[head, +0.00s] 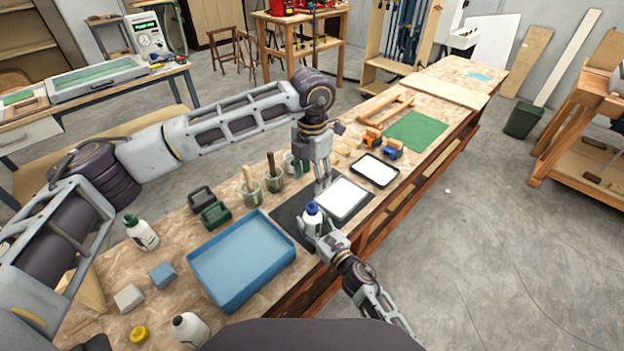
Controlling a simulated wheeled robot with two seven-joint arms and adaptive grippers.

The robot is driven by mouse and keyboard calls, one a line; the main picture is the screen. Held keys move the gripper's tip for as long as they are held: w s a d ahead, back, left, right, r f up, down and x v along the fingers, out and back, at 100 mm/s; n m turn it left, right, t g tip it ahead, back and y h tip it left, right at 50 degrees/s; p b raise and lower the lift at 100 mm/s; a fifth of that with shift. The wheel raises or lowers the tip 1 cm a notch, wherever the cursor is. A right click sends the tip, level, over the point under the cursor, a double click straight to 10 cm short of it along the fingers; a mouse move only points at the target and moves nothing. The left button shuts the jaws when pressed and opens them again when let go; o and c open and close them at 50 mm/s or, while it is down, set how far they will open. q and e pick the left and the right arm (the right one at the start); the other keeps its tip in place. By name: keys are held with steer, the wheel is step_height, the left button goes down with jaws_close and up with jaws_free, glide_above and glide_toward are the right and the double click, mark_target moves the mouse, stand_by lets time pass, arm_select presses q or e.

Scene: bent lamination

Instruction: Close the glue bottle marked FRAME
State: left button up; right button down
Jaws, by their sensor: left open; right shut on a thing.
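A white glue bottle (311,221) with a blue cap (312,208) stands upright in my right gripper (315,229), over the dark mat. The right gripper is shut on it. My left gripper (323,180) is open and points down just above the blue cap, apart from it. A white bottle with a green cap (141,233) stands at the left of the bench. Another white bottle (189,329) stands at the near edge, its top not clear. A yellow cap (139,334) lies beside it. I cannot read FRAME on any bottle.
A blue tray (241,262) fills the near middle of the bench. Brush pots (252,194), a dark green clamp-like item (215,214) and blocks (162,275) stand around it. A white pad (342,198) and a black tray (393,179) lie beyond the grippers.

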steer(key=c, duration=0.5)
jaws_free()
steer(key=shift+c, duration=0.2)
steer(key=shift+s+d, duration=0.1)
steer(key=v, duration=1.1)
steer(key=shift+s+d, duration=0.2)
steer(key=shift+s, duration=0.1)
stand_by(0.6)
